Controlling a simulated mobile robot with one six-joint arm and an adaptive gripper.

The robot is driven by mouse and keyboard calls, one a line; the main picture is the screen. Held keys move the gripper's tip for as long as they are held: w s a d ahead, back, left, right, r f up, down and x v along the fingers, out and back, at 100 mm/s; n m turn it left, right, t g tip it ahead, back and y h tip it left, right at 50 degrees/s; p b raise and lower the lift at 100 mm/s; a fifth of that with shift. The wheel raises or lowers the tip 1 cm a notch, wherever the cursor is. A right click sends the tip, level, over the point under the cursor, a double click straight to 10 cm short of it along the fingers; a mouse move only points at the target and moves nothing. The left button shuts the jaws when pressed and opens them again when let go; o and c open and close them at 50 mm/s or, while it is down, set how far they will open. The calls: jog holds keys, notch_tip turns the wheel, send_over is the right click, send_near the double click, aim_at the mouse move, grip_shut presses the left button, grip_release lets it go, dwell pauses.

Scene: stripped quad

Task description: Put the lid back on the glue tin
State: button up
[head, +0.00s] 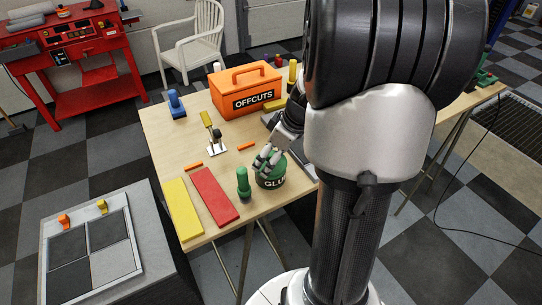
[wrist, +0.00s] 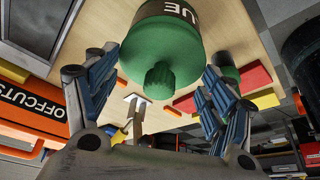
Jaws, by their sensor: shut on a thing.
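The green glue tin (head: 271,182), with a white-lettered label, stands near the front edge of the wooden table. In the wrist view its dark label (wrist: 180,12) shows at the top. The green lid (wrist: 158,42), with a ribbed knob (wrist: 160,82) facing the camera, is at the tin's top. My gripper (head: 266,160) is over the tin, its fingers spread to either side of the lid.
A green upright object (head: 243,184) stands close left of the tin. A red board (head: 214,195) and a yellow board (head: 183,208) lie further left. A small metal stand (head: 216,147), orange pieces (head: 246,146) and an orange offcuts box (head: 247,87) are behind. My arm hides the table's right part.

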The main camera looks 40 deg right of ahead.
jog(key=o, duration=1)
jog(key=shift+c, duration=0.2)
jog(key=shift+r, duration=0.1)
jog(key=shift+r+p, duration=2.1)
jog(key=shift+r, duration=1.35)
jog(key=shift+c, duration=0.3)
grip_shut()
jog(key=shift+f+b, duration=0.3)
